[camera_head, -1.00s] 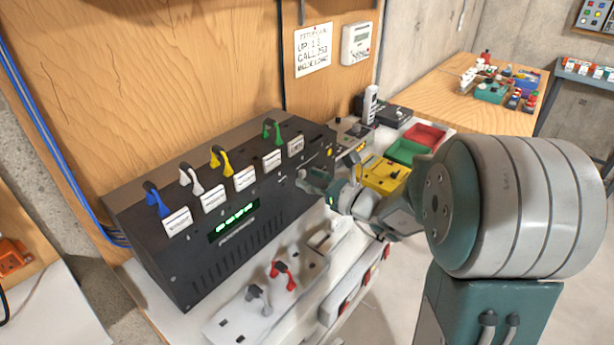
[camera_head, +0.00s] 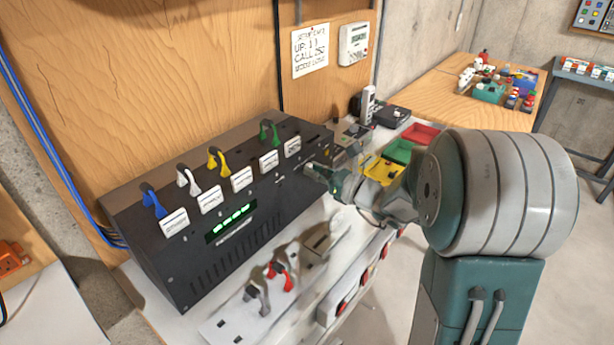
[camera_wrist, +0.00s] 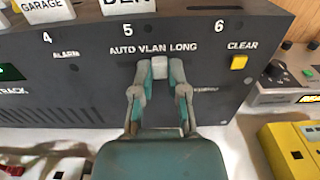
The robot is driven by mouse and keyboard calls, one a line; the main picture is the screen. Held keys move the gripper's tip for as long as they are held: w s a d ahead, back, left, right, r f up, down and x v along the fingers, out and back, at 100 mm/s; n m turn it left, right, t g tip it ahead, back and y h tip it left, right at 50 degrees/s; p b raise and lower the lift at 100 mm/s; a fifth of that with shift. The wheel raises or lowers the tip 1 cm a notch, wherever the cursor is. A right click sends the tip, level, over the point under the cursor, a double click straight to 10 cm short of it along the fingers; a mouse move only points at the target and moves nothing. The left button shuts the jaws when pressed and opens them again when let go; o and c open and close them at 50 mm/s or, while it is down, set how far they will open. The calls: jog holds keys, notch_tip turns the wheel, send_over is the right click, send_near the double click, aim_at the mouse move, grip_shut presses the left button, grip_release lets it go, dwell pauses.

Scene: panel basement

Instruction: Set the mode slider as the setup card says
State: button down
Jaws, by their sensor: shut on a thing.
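The black panel (camera_head: 232,236) stands on the bench. The mode slider (camera_wrist: 160,67) is a small pale grey knob on its front, under the words AUTO VLAN LONG. My gripper (camera_wrist: 159,76) is shut on this knob, with one finger on each side. The knob appears near the middle label, VLAN; the fingers hide part of its slot. In the head view my gripper (camera_head: 314,172) reaches the right end of the panel front. The setup card (camera_head: 310,51) hangs on the wooden wall; its handwritten lines, including the mode line, are too blurred to read surely.
A yellow CLEAR button (camera_wrist: 239,62) sits right of the slider. A yellow box (camera_head: 381,172) and a green tray (camera_head: 401,151) lie right of the panel. A white power strip (camera_head: 240,318) lies in front.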

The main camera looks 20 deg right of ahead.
jog(key=shift+w+d+r, duration=0.1)
jog(key=shift+w+d, duration=0.7)
jog(key=shift+d, duration=0.2)
jog(key=c, duration=1.1)
grip_release()
jog(key=o, duration=0.5)
jog(key=shift+c, duration=0.2)
jog(key=shift+w, duration=0.1)
